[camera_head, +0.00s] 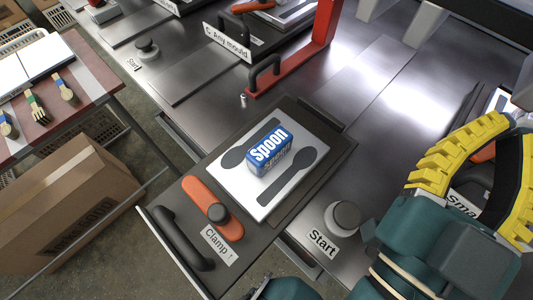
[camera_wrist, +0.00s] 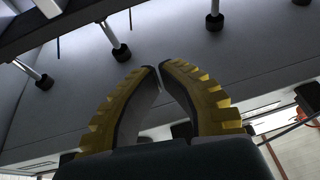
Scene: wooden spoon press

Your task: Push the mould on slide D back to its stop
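A white mould (camera_head: 250,205) with dark spoon shapes lies on a dark slide plate (camera_head: 300,232) in the head view. A blue block marked "Spoon" (camera_head: 268,150) stands on the mould. The slide projects towards the front left, past the steel table edge, with a black handle (camera_head: 180,238) at its outer end. No letter D is readable on it. An orange clamp with a black knob (camera_head: 212,208) sits beside the mould. My gripper (camera_head: 510,122) is at the right, apart from the slide, with its yellow fingertips together. In the wrist view my gripper (camera_wrist: 160,68) looks shut and empty.
A Start button (camera_head: 343,217) stands right of the slide. A red bracket (camera_head: 310,50) rises behind it. Another slide station labelled "C Any mould" (camera_head: 226,42) is farther back.

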